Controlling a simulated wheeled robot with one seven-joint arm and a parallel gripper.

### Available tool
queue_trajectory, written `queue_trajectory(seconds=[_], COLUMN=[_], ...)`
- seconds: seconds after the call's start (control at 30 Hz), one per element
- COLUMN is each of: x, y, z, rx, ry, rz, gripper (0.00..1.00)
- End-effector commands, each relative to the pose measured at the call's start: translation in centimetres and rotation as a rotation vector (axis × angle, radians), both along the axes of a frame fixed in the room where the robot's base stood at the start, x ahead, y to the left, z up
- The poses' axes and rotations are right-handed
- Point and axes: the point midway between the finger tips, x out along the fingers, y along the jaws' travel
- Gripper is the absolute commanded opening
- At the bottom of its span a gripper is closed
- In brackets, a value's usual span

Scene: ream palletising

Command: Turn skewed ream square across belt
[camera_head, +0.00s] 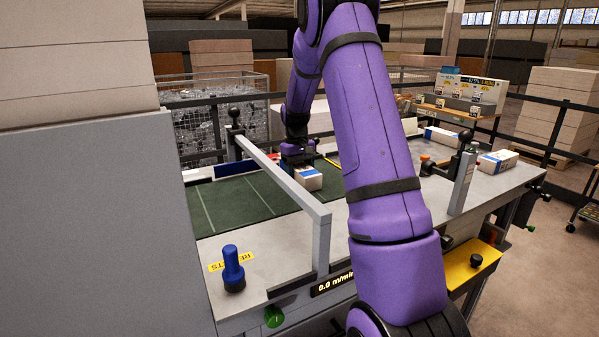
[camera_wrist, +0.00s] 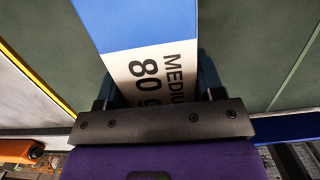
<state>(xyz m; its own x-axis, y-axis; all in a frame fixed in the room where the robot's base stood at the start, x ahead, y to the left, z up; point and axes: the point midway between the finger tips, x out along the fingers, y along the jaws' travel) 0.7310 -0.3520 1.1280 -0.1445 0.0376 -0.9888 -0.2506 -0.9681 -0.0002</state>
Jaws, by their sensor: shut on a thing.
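In the head view the ream (camera_head: 308,178), a white pack with a blue band, sits on the dark green belt (camera_head: 235,205) near its right end. My gripper (camera_head: 300,160) is over the ream, partly hidden by its own wrist. In the wrist view the ream (camera_wrist: 150,60) shows a blue face and white label reading "MEDIUM 80 g". My gripper (camera_wrist: 163,98) is shut on it, with a finger at each side. In that view the ream is tilted against the thin belt lines. Its far end is cut off by the picture edge.
Grey side rails (camera_head: 285,185) run beside the belt. Other reams (camera_head: 497,163) lie on the bench at right, near a clamp post (camera_head: 463,180). The belt left of the ream is clear.

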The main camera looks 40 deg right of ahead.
Motion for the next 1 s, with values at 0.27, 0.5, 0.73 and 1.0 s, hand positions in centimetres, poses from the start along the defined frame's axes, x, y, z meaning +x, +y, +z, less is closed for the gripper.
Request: queue_trajectory(seconds=[0.27,0.5,0.73,1.0], x=[0.0,0.0,0.4,1.1], y=[0.0,0.0,-0.1,-0.3], z=[0.0,0.1,2.5,7.5], rx=[0.0,0.0,-0.002,-0.002], ry=[0.0,0.001,-0.003,-0.003], rz=[0.0,0.0,-0.001,0.0], gripper=[0.91,0.91,0.91,0.91])
